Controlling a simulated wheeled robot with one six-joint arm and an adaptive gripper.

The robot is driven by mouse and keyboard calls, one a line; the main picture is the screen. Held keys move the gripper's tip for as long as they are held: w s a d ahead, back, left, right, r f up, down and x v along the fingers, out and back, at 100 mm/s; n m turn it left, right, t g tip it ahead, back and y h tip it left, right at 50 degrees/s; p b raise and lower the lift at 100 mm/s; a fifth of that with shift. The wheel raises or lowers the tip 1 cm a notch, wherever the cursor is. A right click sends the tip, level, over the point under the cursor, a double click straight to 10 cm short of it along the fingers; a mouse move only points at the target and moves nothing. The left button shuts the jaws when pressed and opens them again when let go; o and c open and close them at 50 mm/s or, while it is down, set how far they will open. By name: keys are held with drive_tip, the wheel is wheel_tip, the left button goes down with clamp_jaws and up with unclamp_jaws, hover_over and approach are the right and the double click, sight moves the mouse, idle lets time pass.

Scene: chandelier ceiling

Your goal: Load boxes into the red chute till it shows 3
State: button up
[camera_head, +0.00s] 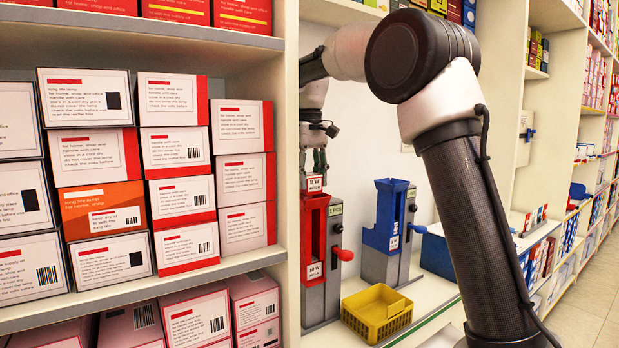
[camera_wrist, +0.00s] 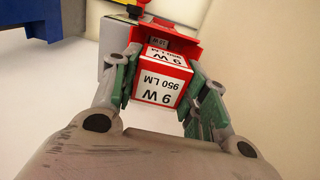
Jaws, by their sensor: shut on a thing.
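My gripper (camera_head: 314,160) is shut on a small red and white box (camera_head: 314,183) marked 9 W. In the wrist view the gripper's green-grey fingers hold the box (camera_wrist: 165,77) from both sides, and 9 W 950 LM reads upside down. The box is upright, right at the top of the red chute (camera_head: 306,228); I cannot tell how far it is inside. The red chute's mouth (camera_wrist: 183,42) shows just behind the box in the wrist view. A box marked 10 W (camera_head: 314,271) shows low in the chute. A small label (camera_head: 335,210) on its grey side is too small to read surely.
An empty-looking yellow basket (camera_head: 378,312) sits in front on the white shelf. Shelves of stacked lamp boxes (camera_head: 180,150) fill the left, divided off by a white upright panel (camera_head: 286,130).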

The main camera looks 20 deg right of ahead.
sight(309, 190)
drive_tip(key=shift+f, duration=1.8)
drive_tip(key=o, duration=1.1)
wheel_tip(309, 190, up, 7)
drive_tip(key=shift+r, duration=0.5)
